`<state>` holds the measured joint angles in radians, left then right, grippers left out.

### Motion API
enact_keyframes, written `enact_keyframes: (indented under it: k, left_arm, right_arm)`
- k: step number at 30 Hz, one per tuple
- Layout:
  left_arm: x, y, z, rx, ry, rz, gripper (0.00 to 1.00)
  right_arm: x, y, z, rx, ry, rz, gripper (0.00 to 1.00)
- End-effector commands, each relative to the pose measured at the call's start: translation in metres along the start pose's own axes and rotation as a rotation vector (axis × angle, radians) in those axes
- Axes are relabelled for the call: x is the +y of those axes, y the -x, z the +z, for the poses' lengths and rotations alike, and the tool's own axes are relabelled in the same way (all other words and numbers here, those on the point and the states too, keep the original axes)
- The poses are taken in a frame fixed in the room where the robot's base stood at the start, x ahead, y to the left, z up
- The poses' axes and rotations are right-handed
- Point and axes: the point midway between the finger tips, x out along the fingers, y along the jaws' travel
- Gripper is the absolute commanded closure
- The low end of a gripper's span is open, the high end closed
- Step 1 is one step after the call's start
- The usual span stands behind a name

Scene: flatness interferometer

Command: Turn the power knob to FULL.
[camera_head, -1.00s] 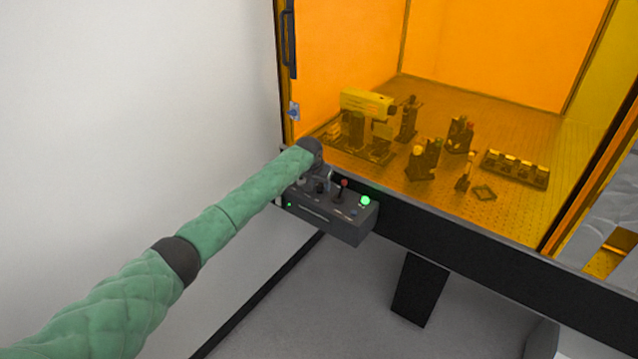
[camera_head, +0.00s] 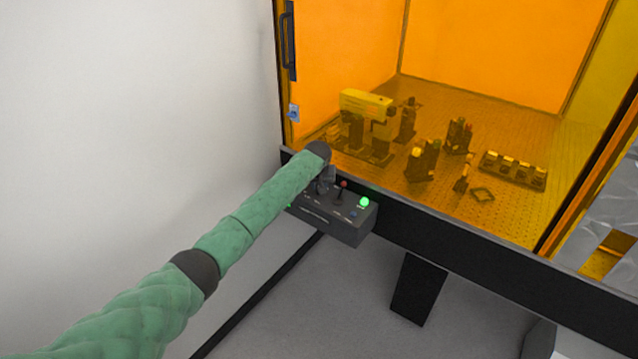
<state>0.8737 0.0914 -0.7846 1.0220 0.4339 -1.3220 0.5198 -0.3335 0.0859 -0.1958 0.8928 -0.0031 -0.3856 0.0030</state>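A dark control box (camera_head: 345,229) is mounted on the front edge of the bench. A green lamp (camera_head: 364,202) glows at its right end, and a red-tipped lever (camera_head: 343,186) stands near its middle. My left arm, in a green sleeve, comes in from the left. My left gripper (camera_head: 324,186) is at the left part of the box's top, left of the lever. Its fingers are small and dark, so I cannot tell whether they are open or shut. The power knob cannot be made out; the arm and gripper cover part of the panel. My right gripper is out of view.
An orange-windowed enclosure (camera_head: 480,50) stands behind the box, with a black door handle (camera_head: 289,40) at its left edge. Inside are a yellow-topped instrument (camera_head: 366,102) and several optical mounts. The floor (camera_head: 350,295) below the box is clear.

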Motion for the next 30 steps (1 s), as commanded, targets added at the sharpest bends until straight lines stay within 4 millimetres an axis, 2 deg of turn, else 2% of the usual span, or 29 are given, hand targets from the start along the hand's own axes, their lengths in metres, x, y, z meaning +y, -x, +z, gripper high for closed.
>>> enact_keyframes:
  k: [3,11,21,26,30]
  left_arm:
    - [0.003,0.002,-0.001,-0.001,0.102,-0.039,0.96]
    - [0.004,0.001,-0.001,0.000,0.331,-0.134,0.96]
    - [0.005,-0.001,-0.002,0.000,0.597,-0.246,0.96]
    - [0.005,0.000,-0.002,0.000,0.689,-0.284,0.96]
    - [0.005,0.000,-0.003,0.002,0.745,-0.307,0.96]
  right_arm:
    - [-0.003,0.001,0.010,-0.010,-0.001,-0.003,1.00]
    - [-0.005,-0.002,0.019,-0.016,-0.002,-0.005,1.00]
    - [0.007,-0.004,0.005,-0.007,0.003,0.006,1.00]
    - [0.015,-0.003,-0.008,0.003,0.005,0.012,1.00]
    - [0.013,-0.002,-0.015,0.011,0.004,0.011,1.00]
